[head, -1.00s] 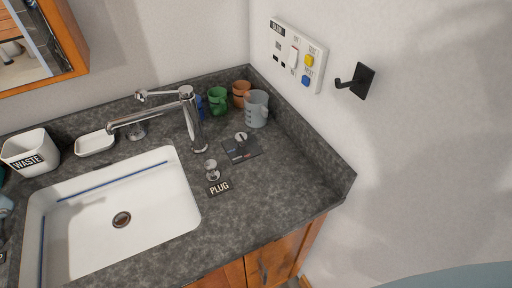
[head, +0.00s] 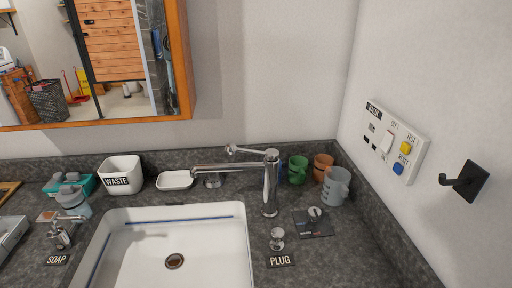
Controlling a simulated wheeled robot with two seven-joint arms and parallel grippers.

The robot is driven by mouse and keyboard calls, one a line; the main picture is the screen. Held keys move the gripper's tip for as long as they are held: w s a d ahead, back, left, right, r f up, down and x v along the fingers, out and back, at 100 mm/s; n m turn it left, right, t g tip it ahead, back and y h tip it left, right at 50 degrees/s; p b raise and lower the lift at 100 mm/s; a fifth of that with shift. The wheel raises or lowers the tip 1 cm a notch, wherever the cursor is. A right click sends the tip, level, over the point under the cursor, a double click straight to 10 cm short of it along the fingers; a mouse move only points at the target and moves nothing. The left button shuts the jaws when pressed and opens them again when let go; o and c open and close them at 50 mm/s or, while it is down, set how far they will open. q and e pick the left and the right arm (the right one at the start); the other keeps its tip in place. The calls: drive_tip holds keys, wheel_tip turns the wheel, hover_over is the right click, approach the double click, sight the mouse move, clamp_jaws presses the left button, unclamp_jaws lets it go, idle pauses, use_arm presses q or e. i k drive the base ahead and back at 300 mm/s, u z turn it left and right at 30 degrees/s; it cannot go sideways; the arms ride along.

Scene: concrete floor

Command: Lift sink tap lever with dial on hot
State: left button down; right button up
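The chrome sink tap (head: 270,180) stands behind the right rear corner of the white sink (head: 245,240), its spout reaching left over the basin's back edge. The dial (head: 315,213) is a small round metal knob on a dark plate (head: 318,228) with small red and blue marks, to the right of the tap. I cannot read the dial's setting at this size. Neither of my grippers is in view.
A plug knob (head: 277,238) with a PLUG label stands in front of the tap. Green (head: 298,170), brown (head: 323,166) and grey (head: 335,187) cups crowd the back right corner. A WASTE bin (head: 120,175), white dish (head: 174,180) and soap dispenser (head: 61,234) stand left. A black hook (head: 467,184) juts from the right wall.

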sight(270, 155)
drive_tip(key=z, duration=0.05)
drive_tip(key=k, duration=1.1)
drive_tip(key=u, duration=0.95)
drive_tip(key=i, duration=1.1)
drive_tip(key=z, duration=0.1)
